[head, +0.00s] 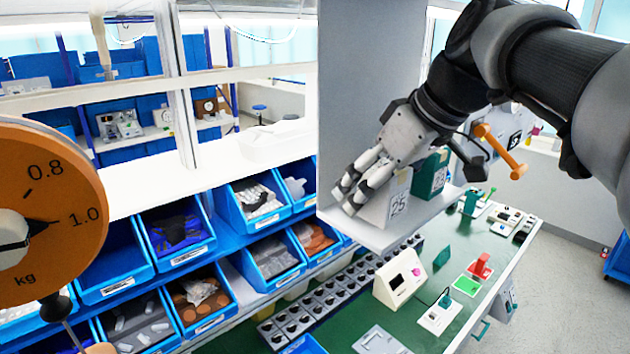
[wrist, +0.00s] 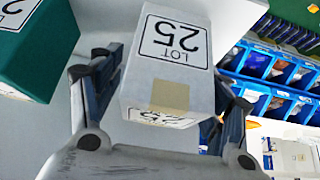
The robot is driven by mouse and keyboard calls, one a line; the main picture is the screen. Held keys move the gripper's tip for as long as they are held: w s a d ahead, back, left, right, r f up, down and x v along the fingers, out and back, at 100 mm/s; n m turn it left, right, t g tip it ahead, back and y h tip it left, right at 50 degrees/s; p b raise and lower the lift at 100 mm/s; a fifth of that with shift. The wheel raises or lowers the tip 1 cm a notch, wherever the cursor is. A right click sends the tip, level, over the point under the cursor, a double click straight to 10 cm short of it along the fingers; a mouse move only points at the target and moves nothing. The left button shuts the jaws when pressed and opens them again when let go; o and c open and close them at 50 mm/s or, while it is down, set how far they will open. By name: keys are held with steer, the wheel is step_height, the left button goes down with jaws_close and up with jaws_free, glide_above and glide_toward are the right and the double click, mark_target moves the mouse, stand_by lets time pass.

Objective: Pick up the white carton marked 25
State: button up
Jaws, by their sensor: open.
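The white carton (head: 396,205) marked 25 stands on a grey shelf (head: 365,234) in the head view. In the wrist view the carton (wrist: 165,75) shows its "LOT 25" label and a tan tape patch, and it looks upside down there. My gripper (head: 350,195) is open at the carton in the head view. In the wrist view one finger of my gripper (wrist: 170,110) is on each side of the carton. The left finger looks close to it; I cannot tell whether either finger touches. My gripper hides part of the carton in the head view.
A green carton (head: 431,175) stands right beside the white one and also shows in the wrist view (wrist: 38,45). A tall grey panel (head: 365,80) rises behind the shelf. Blue bins (head: 250,200) are to the left, and a green bench with switches (head: 410,330) lies below.

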steer(key=shift+c, duration=0.4)
steer(key=c, duration=1.1)
steer(key=shift+c, duration=0.2)
steer(key=shift+r, duration=0.1)
